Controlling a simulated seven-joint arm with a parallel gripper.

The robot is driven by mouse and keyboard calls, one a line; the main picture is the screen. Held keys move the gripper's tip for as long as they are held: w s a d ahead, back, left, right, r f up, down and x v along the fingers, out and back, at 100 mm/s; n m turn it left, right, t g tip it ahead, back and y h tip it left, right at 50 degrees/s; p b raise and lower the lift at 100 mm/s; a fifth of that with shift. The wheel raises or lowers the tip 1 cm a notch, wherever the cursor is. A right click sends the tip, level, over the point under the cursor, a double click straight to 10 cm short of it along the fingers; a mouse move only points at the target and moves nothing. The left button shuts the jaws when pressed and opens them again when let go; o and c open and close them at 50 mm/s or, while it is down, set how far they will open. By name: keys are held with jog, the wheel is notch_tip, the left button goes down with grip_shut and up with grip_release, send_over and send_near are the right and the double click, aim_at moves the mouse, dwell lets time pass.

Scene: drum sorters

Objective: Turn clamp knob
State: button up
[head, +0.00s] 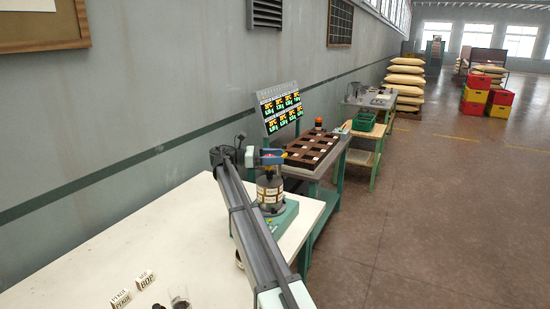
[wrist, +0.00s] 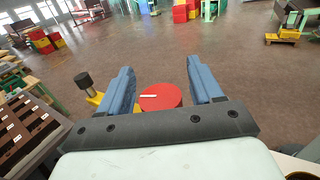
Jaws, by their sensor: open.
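The clamp knob, a red disc with a white mark on top, shows in the wrist view (wrist: 161,98) in the gap between the fingers. My gripper (wrist: 160,80) is open, with one blue finger on each side of the knob. I cannot tell whether either finger touches it. In the head view my gripper (head: 272,157) is at the top of a drum (head: 269,190) with a pale label, standing on a green base (head: 285,215). My arm hides part of the drum and base, and the knob is mostly hidden there.
A black knob on a yellow part (wrist: 84,80) is left of the fingers. Small labelled blocks (head: 145,279) lie on the pale table (head: 75,262). A brown compartment tray (head: 318,147) and a lit display (head: 281,106) stand beyond. Open floor lies to the right.

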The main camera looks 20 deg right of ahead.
jog(key=shift+a, duration=0.1)
jog(key=v, duration=0.7)
jog(key=shift+w+a, duration=0.1)
jog(key=shift+a, duration=0.15)
jog(key=s+a+n+t, duration=0.2)
jog(key=s+a+t, duration=0.2)
jog(key=s+a, duration=0.25)
jog(key=w+d+t, duration=0.1)
jog(key=d, duration=0.3)
jog(key=w+d+n+t, duration=0.1)
jog(key=w+d, duration=0.1)
jog(key=d, duration=0.3)
jog(key=w+d+n, duration=0.1)
jog(key=w+d, duration=0.1)
jog(key=d, duration=0.2)
jog(key=shift+w+d+t+h, duration=0.1)
jog(key=shift+d+t+h, duration=0.2)
jog(key=shift+d+t, duration=0.1)
jog(key=shift+c, duration=0.3)
